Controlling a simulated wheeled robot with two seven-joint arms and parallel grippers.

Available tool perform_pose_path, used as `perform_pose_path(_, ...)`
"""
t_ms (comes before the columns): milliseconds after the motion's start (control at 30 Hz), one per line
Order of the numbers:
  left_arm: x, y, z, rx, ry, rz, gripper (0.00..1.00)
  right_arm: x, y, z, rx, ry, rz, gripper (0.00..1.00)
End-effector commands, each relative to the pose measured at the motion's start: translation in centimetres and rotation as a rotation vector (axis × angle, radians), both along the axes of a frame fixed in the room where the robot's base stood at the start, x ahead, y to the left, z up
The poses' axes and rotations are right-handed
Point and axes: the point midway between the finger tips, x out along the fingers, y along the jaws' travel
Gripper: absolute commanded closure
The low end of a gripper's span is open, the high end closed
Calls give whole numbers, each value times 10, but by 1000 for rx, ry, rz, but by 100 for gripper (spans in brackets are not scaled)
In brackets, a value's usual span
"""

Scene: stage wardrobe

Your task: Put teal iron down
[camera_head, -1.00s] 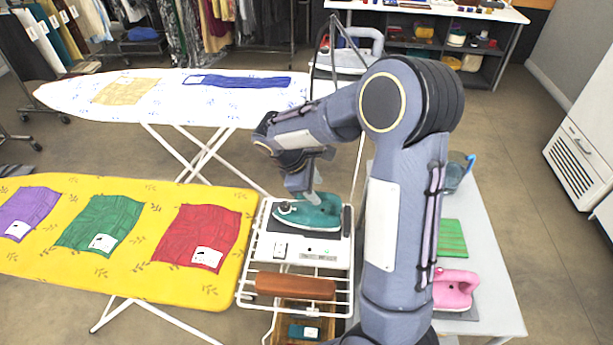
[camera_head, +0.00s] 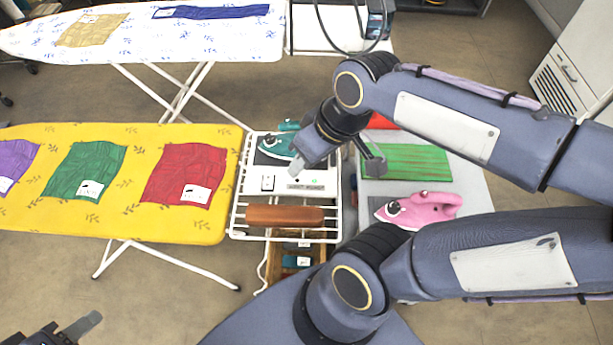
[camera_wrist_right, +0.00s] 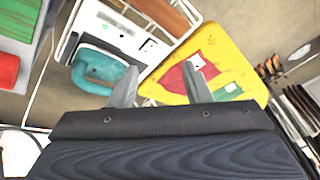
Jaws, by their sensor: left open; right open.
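The teal iron (camera_head: 276,146) rests on the white iron rest (camera_head: 316,172) at the right end of the yellow ironing board. The right forearm and gripper partly cover its right side in the head view. It also shows in the right wrist view (camera_wrist_right: 98,66), beside the left-hand finger. My right gripper (camera_head: 335,168) is open with nothing between its fingers, just right of the iron and apart from it. Its two spread fingers show in the right wrist view (camera_wrist_right: 161,88). My left gripper (camera_head: 80,326) is at the bottom left corner, open, only partly in view.
The yellow ironing board (camera_head: 110,212) carries purple, green and red cloths. A brown roll (camera_head: 285,216) lies at the front of the rest's rack. A pink iron (camera_head: 418,208) and a green striped pad (camera_head: 405,162) are on the side table. A white ironing board (camera_head: 110,45) stands behind.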

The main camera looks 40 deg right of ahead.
Motion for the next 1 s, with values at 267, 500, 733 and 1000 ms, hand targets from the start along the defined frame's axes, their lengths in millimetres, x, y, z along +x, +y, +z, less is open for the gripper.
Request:
perform_pose_path(267, 0, 0, 0, 0, 0, 0, 56, -34, 30, -5, 201, -120, -211, 56)
perform_pose_path(500, 0, 0, 0, 0, 0, 0, 56, -36, 32, -6, 214, -125, -223, 56)
perform_pose_path(733, 0, 0, 0, 0, 0, 0, 56, -35, 32, -5, 212, -124, -222, 56)
perform_pose_path(1000, 0, 0, 0, 0, 0, 0, 56, -35, 32, -5, 212, -125, -221, 56)
